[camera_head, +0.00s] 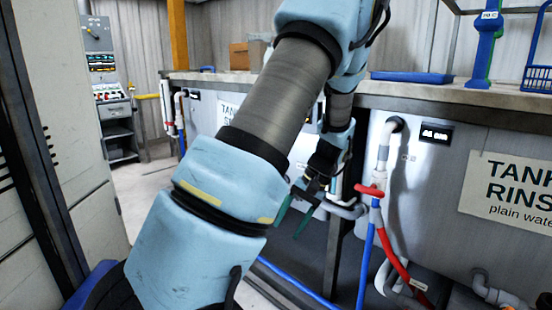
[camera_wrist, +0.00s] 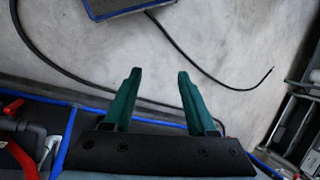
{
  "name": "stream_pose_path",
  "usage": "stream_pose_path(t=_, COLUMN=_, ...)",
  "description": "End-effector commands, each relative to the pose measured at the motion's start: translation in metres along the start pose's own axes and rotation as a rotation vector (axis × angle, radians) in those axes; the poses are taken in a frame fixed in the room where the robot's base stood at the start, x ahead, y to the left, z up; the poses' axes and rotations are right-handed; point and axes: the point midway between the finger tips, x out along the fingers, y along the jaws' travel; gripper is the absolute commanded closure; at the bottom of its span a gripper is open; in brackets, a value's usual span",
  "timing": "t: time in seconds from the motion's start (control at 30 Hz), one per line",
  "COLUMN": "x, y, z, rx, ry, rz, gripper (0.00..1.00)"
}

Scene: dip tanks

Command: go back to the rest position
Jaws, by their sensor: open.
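My gripper (camera_head: 305,208) hangs low in front of the tanks in the head view, partly hidden behind my own arm. Its two green fingers also show in the wrist view (camera_wrist: 157,82), spread apart with nothing between them. In the wrist view they point over a pale floor (camera_wrist: 235,40) with a dark cable on it. My arm is folded and fills the middle of the head view.
The rinse tank (camera_head: 440,170) stands right, with a red-handled valve (camera_head: 370,190) and pipes in front. A counter above bears a blue tray (camera_head: 412,77) and a blue wire basket (camera_head: 538,75). A grey cabinet (camera_head: 60,120) stands close left. A control panel (camera_head: 103,62) is far left.

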Motion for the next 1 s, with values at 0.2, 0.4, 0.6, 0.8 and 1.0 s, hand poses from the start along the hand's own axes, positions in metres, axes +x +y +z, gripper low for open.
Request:
stream_pose_path(t=0.2, x=0.002, y=-0.040, z=0.060, rx=-0.112, ry=0.115, rz=0.275, gripper=0.43)
stream_pose_path(t=0.4, x=0.001, y=-0.057, z=0.099, rx=-0.193, ry=0.227, rz=0.378, gripper=0.43)
stream_pose_path(t=0.6, x=0.001, y=-0.069, z=0.129, rx=-0.261, ry=0.317, rz=0.415, gripper=0.43)
stream_pose_path(t=0.8, x=-0.019, y=-0.081, z=0.146, rx=-0.288, ry=0.357, rz=0.420, gripper=0.43)
stream_pose_path(t=1.0, x=-0.050, y=-0.095, z=0.155, rx=-0.288, ry=0.355, rz=0.420, gripper=0.43)
